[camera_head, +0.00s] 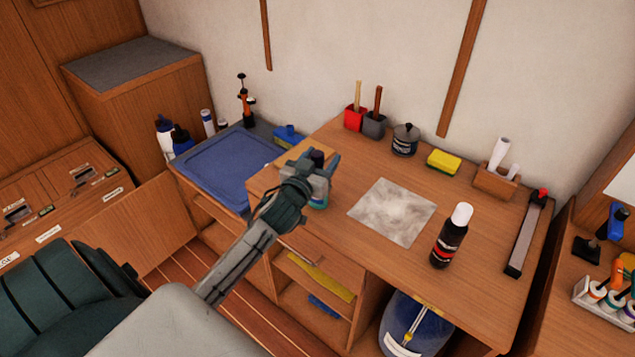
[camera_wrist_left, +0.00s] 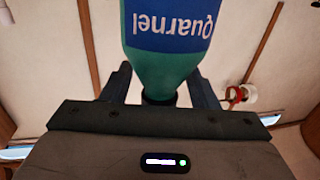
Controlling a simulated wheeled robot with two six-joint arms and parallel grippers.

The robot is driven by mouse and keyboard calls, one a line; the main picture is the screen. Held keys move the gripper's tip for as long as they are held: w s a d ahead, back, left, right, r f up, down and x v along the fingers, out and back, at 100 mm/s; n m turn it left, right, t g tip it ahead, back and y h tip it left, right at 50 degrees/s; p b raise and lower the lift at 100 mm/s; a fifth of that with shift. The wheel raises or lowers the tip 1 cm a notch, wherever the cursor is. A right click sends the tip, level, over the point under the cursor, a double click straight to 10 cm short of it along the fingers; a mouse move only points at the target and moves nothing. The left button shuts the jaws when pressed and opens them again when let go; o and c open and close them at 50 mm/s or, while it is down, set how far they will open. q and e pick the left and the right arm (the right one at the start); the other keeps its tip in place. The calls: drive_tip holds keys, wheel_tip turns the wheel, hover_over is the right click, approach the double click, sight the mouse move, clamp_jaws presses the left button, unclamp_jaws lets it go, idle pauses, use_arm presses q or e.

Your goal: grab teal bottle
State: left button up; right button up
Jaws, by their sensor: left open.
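The teal bottle (camera_wrist_left: 165,72) has a blue label (camera_wrist_left: 172,22) reading "Quarnel", upside down in the left wrist view. Its dark neck end is nearest my gripper's palm and lies between the two open fingers. In the head view only a small part of the bottle (camera_head: 319,201) shows below the gripper, at the desk's left part; the rest is hidden. My left gripper (camera_head: 316,168) is open around the bottle's upper end. Whether the fingers touch it, I cannot tell. My right gripper is not in view.
A black bottle with a white cap (camera_head: 452,236) stands right of a grey patterned sheet (camera_head: 392,211). A dark jar (camera_head: 405,139), yellow sponge (camera_head: 443,162) and red and grey holders line the desk's back. A blue mat (camera_head: 225,168) lies left.

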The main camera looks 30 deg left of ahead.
use_arm(q)
drive_tip(key=shift+c, duration=0.2)
clamp_jaws()
drive_tip(key=shift+r, duration=0.15)
